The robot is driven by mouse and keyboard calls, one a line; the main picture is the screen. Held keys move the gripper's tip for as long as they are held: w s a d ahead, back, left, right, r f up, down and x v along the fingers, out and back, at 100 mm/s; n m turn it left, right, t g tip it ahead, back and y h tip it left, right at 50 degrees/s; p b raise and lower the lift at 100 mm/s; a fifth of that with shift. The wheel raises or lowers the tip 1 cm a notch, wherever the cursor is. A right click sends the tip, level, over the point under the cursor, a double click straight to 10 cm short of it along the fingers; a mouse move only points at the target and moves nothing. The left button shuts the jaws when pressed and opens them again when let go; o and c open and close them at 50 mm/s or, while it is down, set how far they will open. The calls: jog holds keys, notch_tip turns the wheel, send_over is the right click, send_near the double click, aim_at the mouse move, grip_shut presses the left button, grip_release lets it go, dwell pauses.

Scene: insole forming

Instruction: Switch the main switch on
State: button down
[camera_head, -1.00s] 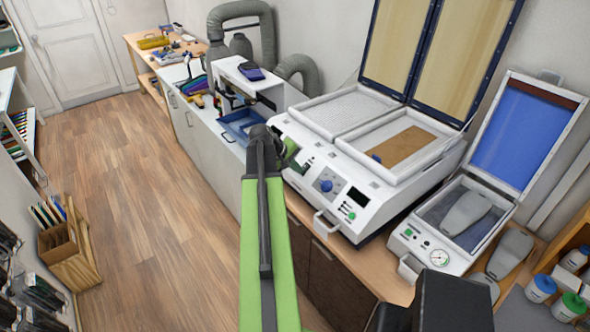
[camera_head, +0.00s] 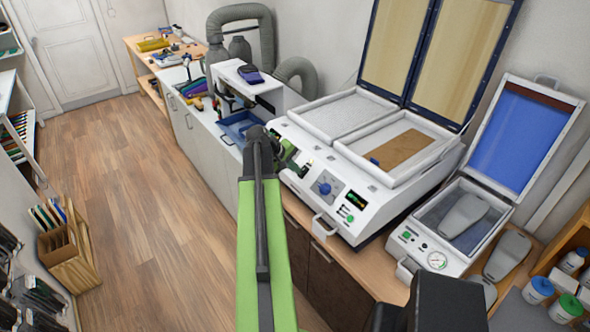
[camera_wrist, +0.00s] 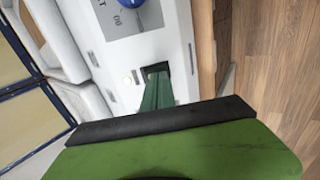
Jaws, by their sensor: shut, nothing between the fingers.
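The white forming machine (camera_head: 410,212) stands on the counter with its framed lids raised. Its front panel has a blue knob (camera_head: 324,188), a display (camera_head: 357,199) lit with green and orange marks, and a green button (camera_head: 349,217). My gripper (camera_head: 300,168) is at the left end of this panel. In the wrist view its green fingers (camera_wrist: 157,82) are shut, with nothing between them, and their tips are at the dark-framed main switch (camera_wrist: 157,68). The fingers cover most of the switch, so its rocker position cannot be told.
A smaller white press (camera_head: 430,248) with a gauge and open blue-lined lid stands to the right. A blue tray (camera_head: 236,126) lies left of the machine.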

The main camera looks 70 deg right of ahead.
jog(key=shift+r, duration=0.1)
jog(key=w+a+f+p+v, duration=0.1)
jog(key=a+f+p+v, duration=0.1)
jog(key=p+v, duration=0.7)
jog(key=v, duration=0.5)
jog(key=shift+w, duration=0.15)
jog(key=shift+d+f, duration=0.1)
jog(key=shift+f, duration=0.05)
